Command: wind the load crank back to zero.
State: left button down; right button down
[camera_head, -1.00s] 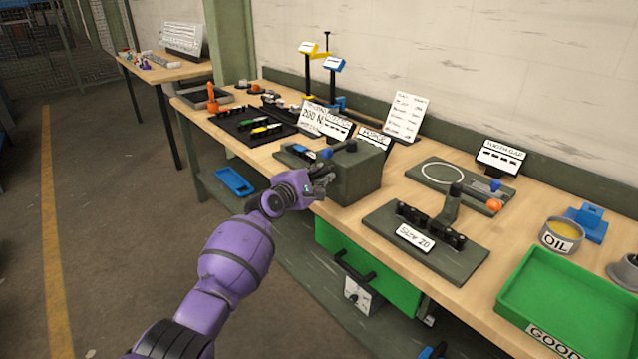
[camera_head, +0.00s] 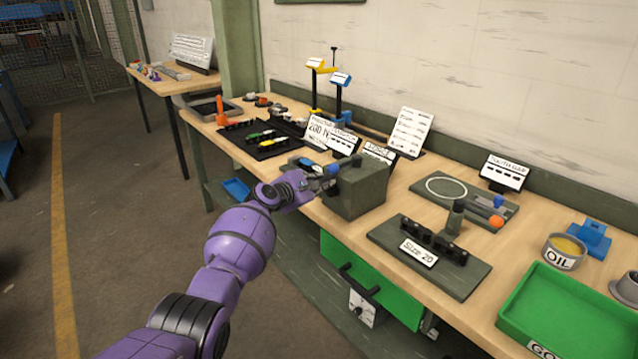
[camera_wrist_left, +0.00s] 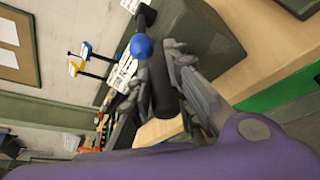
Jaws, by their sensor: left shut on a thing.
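The load crank sits on the grey box (camera_head: 360,190) at the bench's front edge. Its black arm reaches left from a hub (camera_head: 356,160) to a blue knob (camera_head: 332,169). My left gripper (camera_head: 321,182) is beside the box, at the crank's outer end. In the left wrist view its fingers (camera_wrist_left: 164,72) are closed on the black crank handle (camera_wrist_left: 162,92), just by the blue knob (camera_wrist_left: 141,46). The fingers partly hide the handle in the head view. My right gripper is not in view.
Label cards (camera_head: 330,136) stand behind the box, with a black tray (camera_head: 262,138) to the left. A Size 20 fixture plate (camera_head: 465,279), an oil tin (camera_head: 563,253) and a green tray (camera_head: 570,312) are to the right. A green drawer (camera_head: 400,297) is below.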

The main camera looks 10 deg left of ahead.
pick_arm(q)
jog(key=shift+a, duration=0.2)
jog(key=c, duration=1.7)
grip_release()
jog(key=shift+w, duration=0.1)
jog(key=shift+o, duration=0.2)
jog(key=v, duration=1.2)
